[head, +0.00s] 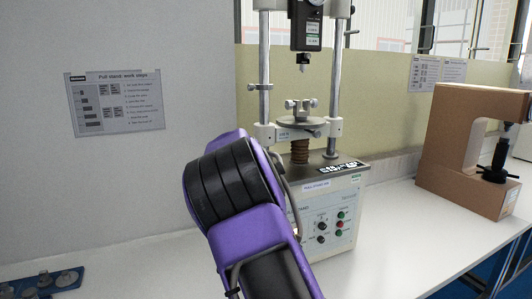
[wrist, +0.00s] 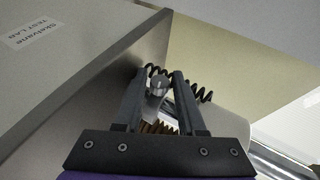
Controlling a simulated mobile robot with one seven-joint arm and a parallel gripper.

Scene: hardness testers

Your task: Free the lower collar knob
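The test stand's two bright columns rise from a grey base (head: 330,172) in the head view. A light crossbar with end collars spans them low down; its left collar (head: 264,132) is partly close behind my arm. In the wrist view, a small grey rounded knob (wrist: 157,84) shows between the two dark fingers of my gripper (wrist: 158,76). The fingers are apart, with a narrow gap on each side of the knob; I cannot tell whether it lies between the tips or just beyond them. My gripper is hidden behind my purple arm in the head view.
A higher collar (head: 260,87) sits on the left column, below the force gauge (head: 306,24). A black coiled cord (wrist: 200,93) runs behind the fingers. A grey panel (wrist: 70,75) is close at left in the wrist view. A brown tester (head: 468,145) stands right.

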